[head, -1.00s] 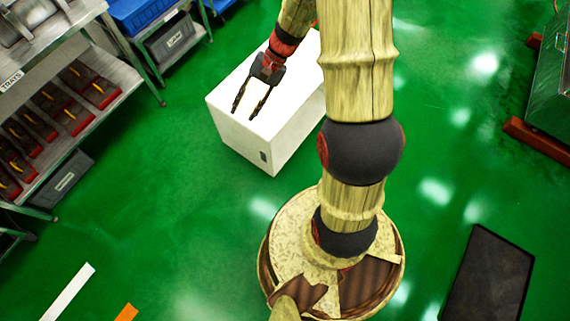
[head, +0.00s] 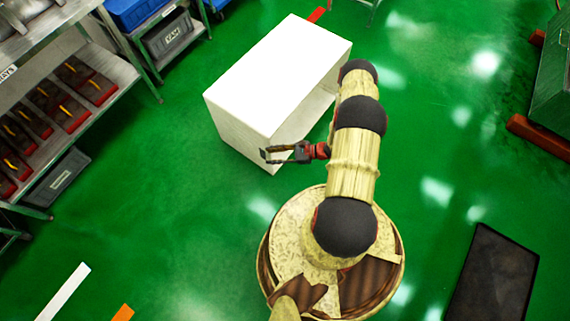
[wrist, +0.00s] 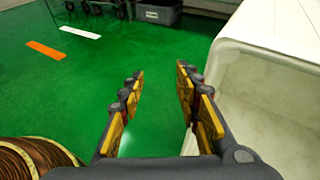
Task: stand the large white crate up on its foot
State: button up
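The large white crate (head: 275,72) lies on the green floor in the head view, with a plain closed face up. Its open side faces right toward my arm, and part of the hollow inside shows. In the wrist view the crate's rim and inner wall (wrist: 262,95) fill the right side. My gripper (head: 266,155) is low at the crate's near corner, pointing left in the head view. In the wrist view my gripper (wrist: 158,75) has its two fingers apart with only floor between them. The crate is just right of the right finger; whether they touch I cannot tell.
Shelves with red-and-black trays (head: 50,100) stand at the left, with a grey bin (head: 170,40) behind them. A dark mat (head: 490,275) lies at the lower right, and a green machine (head: 550,95) stands at the right. Floor left of the crate is clear.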

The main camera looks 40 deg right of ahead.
notch_tip(320, 180, down, 8)
jog(key=s+m+t+h, duration=0.2)
jog(key=m+t, duration=0.1)
jog(key=m, duration=0.1)
jog(key=m+t+h, duration=0.2)
jog(key=m+h, duration=0.1)
jog(key=h, duration=0.2)
send_near(268, 157)
jog(key=x, duration=0.3)
jog(key=b+x, duration=0.1)
jog(key=x, duration=0.3)
jog(key=f+x, duration=0.1)
jog(key=x, duration=0.2)
jog(key=shift+w+d+f+b, duration=0.2)
jog(key=shift+w+d+b, duration=0.1)
jog(key=shift+b, duration=0.1)
jog(key=shift+c, duration=0.6)
jog(key=c, duration=0.7)
grip_shut()
